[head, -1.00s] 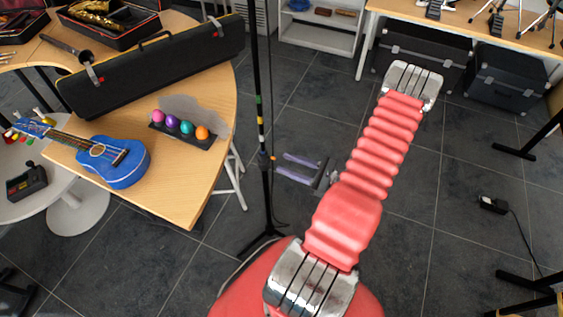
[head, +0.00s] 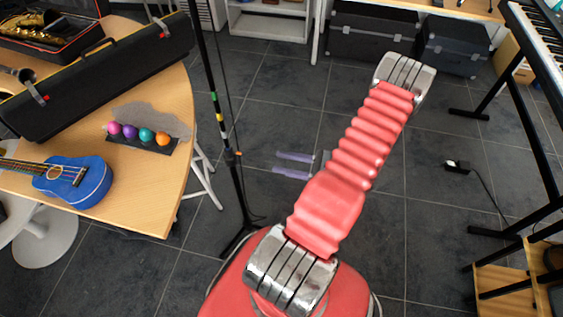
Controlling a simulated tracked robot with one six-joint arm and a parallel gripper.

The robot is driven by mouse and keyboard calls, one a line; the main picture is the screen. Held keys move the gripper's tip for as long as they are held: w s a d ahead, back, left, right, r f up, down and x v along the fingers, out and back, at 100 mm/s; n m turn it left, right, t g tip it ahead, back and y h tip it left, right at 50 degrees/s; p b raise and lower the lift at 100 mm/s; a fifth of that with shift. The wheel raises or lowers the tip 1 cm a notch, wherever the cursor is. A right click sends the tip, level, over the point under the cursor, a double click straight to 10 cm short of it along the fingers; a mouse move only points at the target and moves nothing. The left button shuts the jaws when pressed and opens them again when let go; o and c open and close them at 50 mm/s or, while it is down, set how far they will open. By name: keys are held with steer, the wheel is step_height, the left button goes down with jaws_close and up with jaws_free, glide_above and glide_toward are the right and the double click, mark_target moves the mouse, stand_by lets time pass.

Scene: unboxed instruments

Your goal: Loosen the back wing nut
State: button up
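I cannot make out any wing nut in the head view. My gripper (head: 276,162) shows beyond my red ribbed arm as two pale purple fingers pointing left. The fingers are apart with bare floor showing between them, so it is open and empty. Its body is mostly hidden behind the arm. A thin black stand pole (head: 203,61) with coloured bands and a small orange part stands left of the fingers, apart from them in the picture.
A wooden table (head: 150,215) at left holds a blue ukulele (head: 87,184), a long black case (head: 95,85) and several coloured egg-shaped pieces on a dark holder. A keyboard (head: 540,35) on a black stand is at right. A black adapter (head: 457,166) with a cable lies on the open tiled floor.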

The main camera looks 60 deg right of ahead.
mark_target(238, 154)
steer(key=shift+c, duration=0.5)
steer(key=m, duration=0.3)
steer(key=shift+w+r, duration=0.15)
steer(key=shift+r, duration=0.05)
steer(key=shift+w, duration=0.1)
steer(key=x, duration=1.3)
steer(key=shift+w, duration=0.3)
steer(key=shift+c, duration=0.5)
jaws_close()
